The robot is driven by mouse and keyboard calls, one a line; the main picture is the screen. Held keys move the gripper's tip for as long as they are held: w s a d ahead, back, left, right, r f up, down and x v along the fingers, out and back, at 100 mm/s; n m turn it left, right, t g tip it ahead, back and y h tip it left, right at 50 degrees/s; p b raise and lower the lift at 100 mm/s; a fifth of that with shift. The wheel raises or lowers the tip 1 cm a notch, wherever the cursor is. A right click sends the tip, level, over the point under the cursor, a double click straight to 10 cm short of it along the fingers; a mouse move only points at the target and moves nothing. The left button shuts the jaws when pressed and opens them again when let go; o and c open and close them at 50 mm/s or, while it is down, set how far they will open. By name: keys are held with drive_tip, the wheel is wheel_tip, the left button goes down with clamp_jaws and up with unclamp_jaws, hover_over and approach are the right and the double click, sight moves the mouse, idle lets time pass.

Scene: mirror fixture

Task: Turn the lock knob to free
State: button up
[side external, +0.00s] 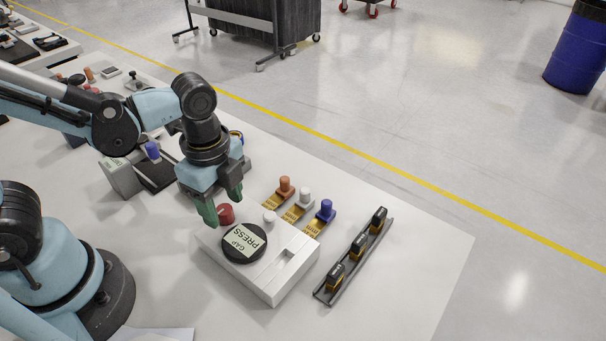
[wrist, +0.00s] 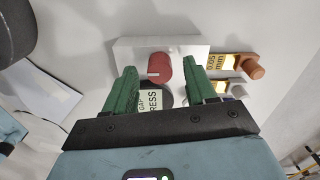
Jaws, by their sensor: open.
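The lock knob looks to be the red round knob (side external: 226,213) at the back left corner of the white fixture (side external: 282,285). In the wrist view the red knob (wrist: 159,68) has a pale mark on its face, near its left side. My gripper (side external: 221,207) is open, with green fingers. In the wrist view its fingertips (wrist: 160,66) stand to the left and right of the knob, with a visible gap on each side. I cannot tell the exact height of the fingertips against the knob. The black GAP PRESS button (side external: 245,243) is on the same fixture.
A small white knob (side external: 269,216) is on the fixture. Orange (side external: 285,187), white (side external: 305,197) and blue (side external: 326,211) knobbed gauges lie behind it. A dark rail (side external: 355,258) with three black-and-yellow blocks lies to the right. The table's right end is clear.

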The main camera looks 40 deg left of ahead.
drive_tip(key=shift+f, duration=0.4)
drive_tip(key=shift+c, duration=0.5)
clamp_jaws()
drive_tip(key=shift+n, duration=2.8)
